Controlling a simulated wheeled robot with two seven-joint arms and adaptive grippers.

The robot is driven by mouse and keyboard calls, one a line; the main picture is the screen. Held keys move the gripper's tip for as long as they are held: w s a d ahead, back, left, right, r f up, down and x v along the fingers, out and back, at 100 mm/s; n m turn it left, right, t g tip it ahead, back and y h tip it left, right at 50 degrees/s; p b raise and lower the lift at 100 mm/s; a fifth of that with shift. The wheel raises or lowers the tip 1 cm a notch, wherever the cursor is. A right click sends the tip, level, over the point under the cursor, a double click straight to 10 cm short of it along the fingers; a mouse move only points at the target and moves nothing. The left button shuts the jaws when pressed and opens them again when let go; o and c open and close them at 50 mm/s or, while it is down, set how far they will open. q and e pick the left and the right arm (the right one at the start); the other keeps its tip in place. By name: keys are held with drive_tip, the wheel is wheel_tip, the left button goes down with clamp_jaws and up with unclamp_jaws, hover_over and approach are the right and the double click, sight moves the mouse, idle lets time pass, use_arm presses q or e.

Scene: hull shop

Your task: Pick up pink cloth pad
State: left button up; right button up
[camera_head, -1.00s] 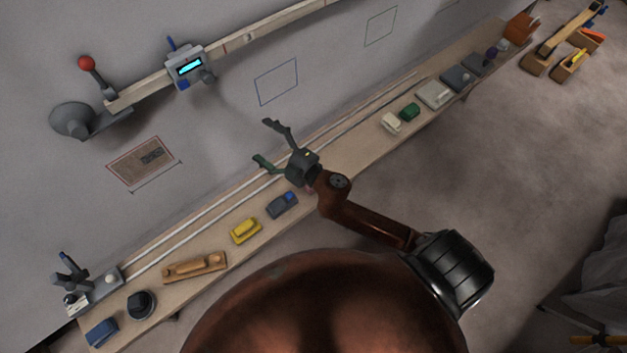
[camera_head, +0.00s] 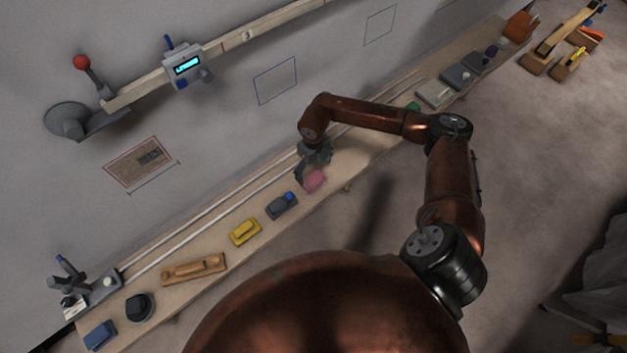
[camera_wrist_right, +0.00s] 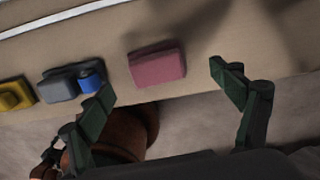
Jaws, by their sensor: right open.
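The pink cloth pad (camera_head: 315,181) lies on the long wooden shelf, right of the grey block with a blue knob. In the right wrist view the pad (camera_wrist_right: 157,67) is a pink block lying on the shelf, ahead of the fingertips and between their lines. My right gripper (camera_head: 308,170) is by the pad, its arm arching over from the right. In the wrist view the right gripper (camera_wrist_right: 168,82) is open, with nothing between its dark green fingers. My left gripper does not show.
On the shelf (camera_head: 348,165) a grey block with a blue knob (camera_head: 281,205) and a yellow block (camera_head: 245,231) stand left of the pad. A wooden float (camera_head: 194,268) lies further left. Grey blocks stand further right. Two pale rails run along the wall side.

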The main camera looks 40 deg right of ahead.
sight(314, 177)
drive_tip(key=f, duration=0.2)
drive_tip(key=f+b, duration=0.1)
drive_tip(key=f, duration=0.3)
drive_tip(key=shift+s+a+f, duration=0.25)
drive_tip(key=shift+f, duration=0.05)
drive_tip(key=shift+r, duration=0.1)
drive_tip(key=shift+c, duration=0.7)
drive_tip(key=c, duration=1.1)
